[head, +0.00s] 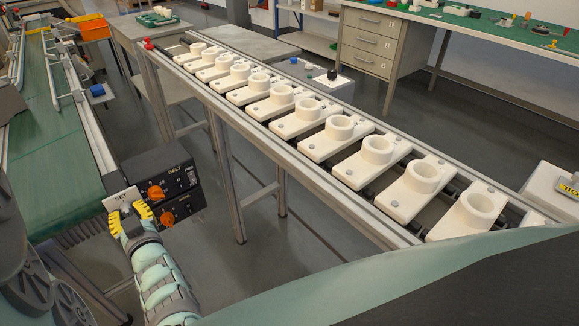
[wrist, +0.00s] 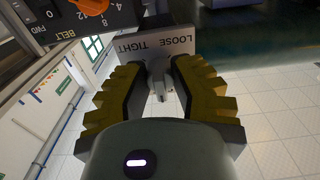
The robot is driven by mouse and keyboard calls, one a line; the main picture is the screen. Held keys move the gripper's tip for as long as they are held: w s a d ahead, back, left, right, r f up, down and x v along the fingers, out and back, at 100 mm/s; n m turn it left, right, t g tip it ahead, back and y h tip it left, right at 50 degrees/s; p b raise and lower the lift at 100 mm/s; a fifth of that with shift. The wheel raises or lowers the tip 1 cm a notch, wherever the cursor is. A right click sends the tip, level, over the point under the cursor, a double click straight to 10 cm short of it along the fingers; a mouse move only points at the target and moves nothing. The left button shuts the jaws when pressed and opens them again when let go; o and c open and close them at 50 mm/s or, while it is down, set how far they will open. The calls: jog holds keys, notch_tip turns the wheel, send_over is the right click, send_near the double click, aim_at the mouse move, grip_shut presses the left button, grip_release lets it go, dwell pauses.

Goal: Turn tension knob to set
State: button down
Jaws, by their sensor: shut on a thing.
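The tension knob (wrist: 158,82) is a small grey lever-like knob, seen in the wrist view between my fingertips. It is in front of a grey plate (wrist: 190,46) whose visible print reads LOOSE and TIGHT. The wrist view shows the gripper (wrist: 157,72) with one finger on each side of the knob. The knob's exact pointing direction is hard to tell.
The BELT box (head: 155,175) with orange knobs (head: 156,193) stands close to the right of the plate. A green conveyor belt (head: 55,140) runs at the left. A rail line with several white socket holders (head: 376,151) crosses the right side. Open floor lies beneath.

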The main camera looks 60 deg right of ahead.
jog(key=shift+s+f, duration=0.1)
jog(key=shift+f, duration=0.25)
jog(key=c, duration=1.2)
grip_release()
jog(key=shift+c, duration=0.2)
jog(key=o, duration=0.5)
jog(key=shift+r, duration=0.25)
jog(key=v, duration=1.2)
jog(key=shift+r, duration=0.2)
